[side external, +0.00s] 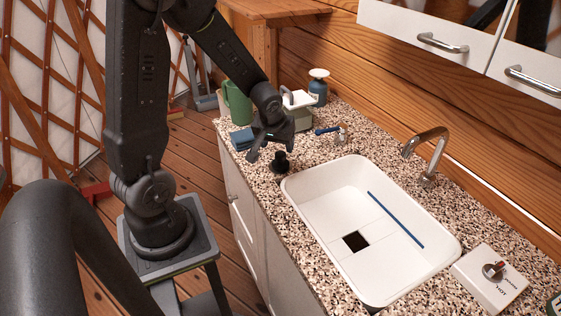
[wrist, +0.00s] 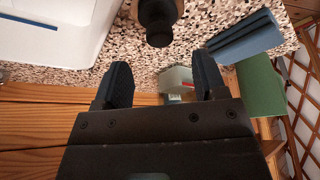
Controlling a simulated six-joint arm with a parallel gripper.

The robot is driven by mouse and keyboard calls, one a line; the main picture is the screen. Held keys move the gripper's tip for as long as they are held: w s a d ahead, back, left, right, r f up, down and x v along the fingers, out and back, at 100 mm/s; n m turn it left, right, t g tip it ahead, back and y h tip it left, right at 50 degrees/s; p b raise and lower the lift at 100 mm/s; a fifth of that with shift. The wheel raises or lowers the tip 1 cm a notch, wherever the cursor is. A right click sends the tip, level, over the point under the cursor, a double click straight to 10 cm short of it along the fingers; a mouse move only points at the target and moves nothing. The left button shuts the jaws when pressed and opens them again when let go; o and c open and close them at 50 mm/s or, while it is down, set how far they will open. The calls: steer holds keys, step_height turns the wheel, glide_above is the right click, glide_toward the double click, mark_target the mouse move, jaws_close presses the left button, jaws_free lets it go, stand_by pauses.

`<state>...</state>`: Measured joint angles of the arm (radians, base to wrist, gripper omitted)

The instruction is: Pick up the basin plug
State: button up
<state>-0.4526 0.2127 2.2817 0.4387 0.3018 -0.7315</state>
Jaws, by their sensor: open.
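The basin plug (side external: 282,163) looks like a small black knobbed piece. It stands on the speckled counter just left of the white basin (side external: 300,187). In the wrist view the plug (wrist: 158,20) is at the top middle, partly cut off by the frame edge. My gripper (side external: 271,151) is open, with its fingers apart, just above and slightly to the left of the plug in the side view. In the wrist view my gripper (wrist: 162,72) has nothing between its fingers, and the plug lies beyond the fingertips.
Behind are a blue dispenser (side external: 318,88) and a blue-handled item (side external: 328,130). The faucet (side external: 428,155) rises behind the basin. A white box (side external: 488,284) is at the right.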

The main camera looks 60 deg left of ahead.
mark_target(280, 154)
steer(key=shift+x, duration=3.55)
steer(key=shift+c, duration=0.2)
steer(key=c, duration=1)
steer(key=shift+r, duration=0.15)
